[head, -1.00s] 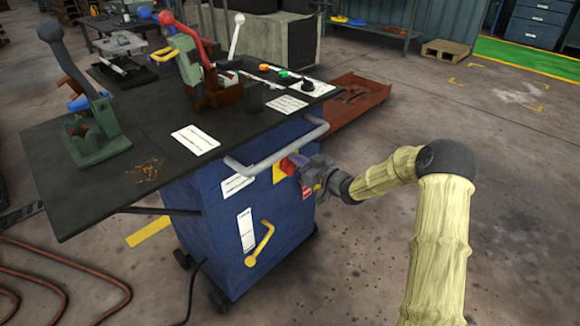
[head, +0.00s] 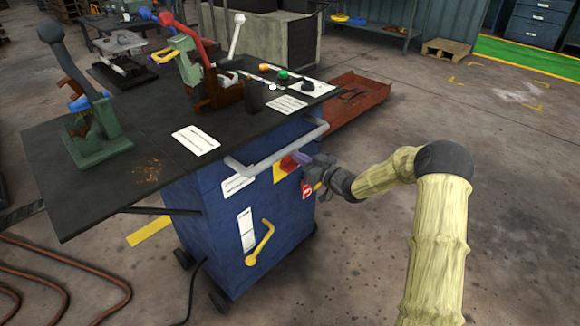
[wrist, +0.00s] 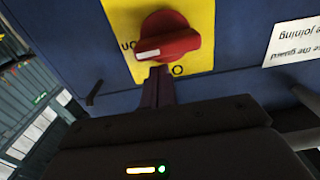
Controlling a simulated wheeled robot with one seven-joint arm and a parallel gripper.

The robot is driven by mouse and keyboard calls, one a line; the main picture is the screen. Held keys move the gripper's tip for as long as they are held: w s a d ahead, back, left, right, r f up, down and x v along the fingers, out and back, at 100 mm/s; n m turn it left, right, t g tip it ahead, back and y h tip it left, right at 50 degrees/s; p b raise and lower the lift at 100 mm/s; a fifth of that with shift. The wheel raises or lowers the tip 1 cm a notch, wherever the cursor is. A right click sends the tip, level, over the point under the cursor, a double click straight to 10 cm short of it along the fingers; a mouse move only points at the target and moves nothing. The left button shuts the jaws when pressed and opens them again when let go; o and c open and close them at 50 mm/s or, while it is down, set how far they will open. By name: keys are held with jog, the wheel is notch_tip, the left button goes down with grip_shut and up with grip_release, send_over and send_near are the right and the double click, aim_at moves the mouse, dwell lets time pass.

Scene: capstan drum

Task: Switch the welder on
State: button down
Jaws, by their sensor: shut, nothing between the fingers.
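The welder is a blue cabinet (head: 225,225) under a dark table top. Its red rotary switch (wrist: 168,36) sits on a yellow plate (wrist: 206,12); it also shows small in the head view (head: 288,164). In the wrist view the switch's white mark is at its left end, beside upside-down lettering that seems to read "on". An "O" is printed below the switch's right part. My gripper (wrist: 158,72) is shut and empty, its tips just below the switch; whether they touch it I cannot tell. In the head view my gripper (head: 302,158) is right of the switch.
A grey handle bar (head: 275,155) runs just above the switch. A yellow crank (head: 261,242) is lower on the cabinet. Toggle clamps, including a green one (head: 95,145), stand on the table top. A red tray (head: 355,100) lies behind. Floor to the right is open.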

jog(key=shift+d, duration=0.1)
jog(key=p+v, duration=0.1)
jog(key=v, duration=0.6)
jog(key=shift+s+d+p, duration=0.3)
jog(key=shift+s, duration=0.05)
dwell(2.3)
